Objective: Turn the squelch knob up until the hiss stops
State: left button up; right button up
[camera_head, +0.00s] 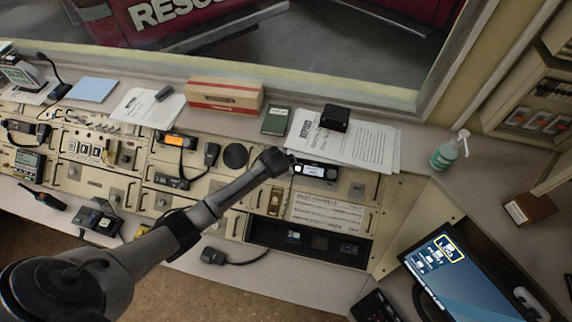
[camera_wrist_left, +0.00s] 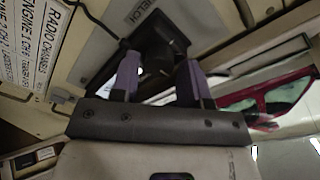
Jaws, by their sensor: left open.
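A dark radio unit (camera_head: 317,170) with a small lit display sits in the sloped console, right of centre in the head view. In the left wrist view, the dark squelch knob (camera_wrist_left: 157,52) stands by a panel label of which only "ELCH" shows. My left gripper (camera_wrist_left: 157,76) is open, with one finger on each side of the knob; I cannot tell whether either finger touches it. In the head view my left gripper (camera_head: 290,160) is at the radio's left end, and the knob cannot be made out there. My right gripper is not in view.
Papers (camera_head: 362,144) and a small black box (camera_head: 335,118) lie on the ledge behind the radio. A red and cream carton (camera_head: 225,96) stands further left. A monitor (camera_head: 460,280) and sanitizer bottle (camera_head: 444,156) are at right.

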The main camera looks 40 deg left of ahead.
pick_arm(q)
jog(key=shift+w+a+f, duration=0.1)
jog(key=shift+w+f, duration=0.15)
jog(key=shift+f, duration=0.1)
